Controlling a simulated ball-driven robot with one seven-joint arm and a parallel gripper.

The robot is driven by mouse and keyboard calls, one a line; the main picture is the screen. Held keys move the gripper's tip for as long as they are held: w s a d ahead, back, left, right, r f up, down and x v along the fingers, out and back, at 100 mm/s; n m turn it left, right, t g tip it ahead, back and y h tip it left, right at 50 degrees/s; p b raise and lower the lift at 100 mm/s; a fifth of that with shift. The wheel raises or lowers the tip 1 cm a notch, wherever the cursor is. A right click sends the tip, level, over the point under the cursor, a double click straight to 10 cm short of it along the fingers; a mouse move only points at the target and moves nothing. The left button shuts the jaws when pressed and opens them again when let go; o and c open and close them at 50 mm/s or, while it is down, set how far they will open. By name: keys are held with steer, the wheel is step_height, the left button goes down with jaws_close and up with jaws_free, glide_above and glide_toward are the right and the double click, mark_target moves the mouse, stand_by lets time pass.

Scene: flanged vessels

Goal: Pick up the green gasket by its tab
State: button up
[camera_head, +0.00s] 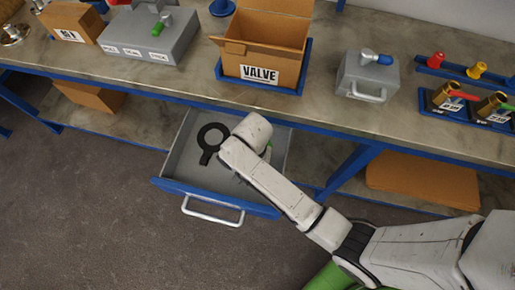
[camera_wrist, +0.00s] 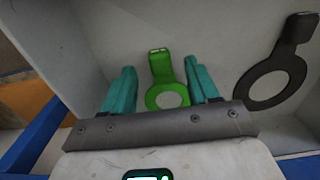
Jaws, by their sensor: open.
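The green gasket (camera_wrist: 152,98) lies in the open drawer, a ring with a tab (camera_wrist: 160,58) that points away from my gripper in the wrist view. My gripper (camera_wrist: 160,82) is open above it, with one teal finger on each side of the gasket and nothing between them held.
The drawer (camera_head: 183,178) is pulled out under the workbench, its blue front with a metal handle (camera_head: 213,213). Its walls surround the gaskets. The bench above carries a VALVE box (camera_head: 262,50), grey vessels (camera_head: 366,78) and fittings. Floor in front is clear.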

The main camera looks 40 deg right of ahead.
steer(key=shift+f, duration=1.3)
steer(key=shift+c, duration=0.2)
steer(key=c, duration=0.9)
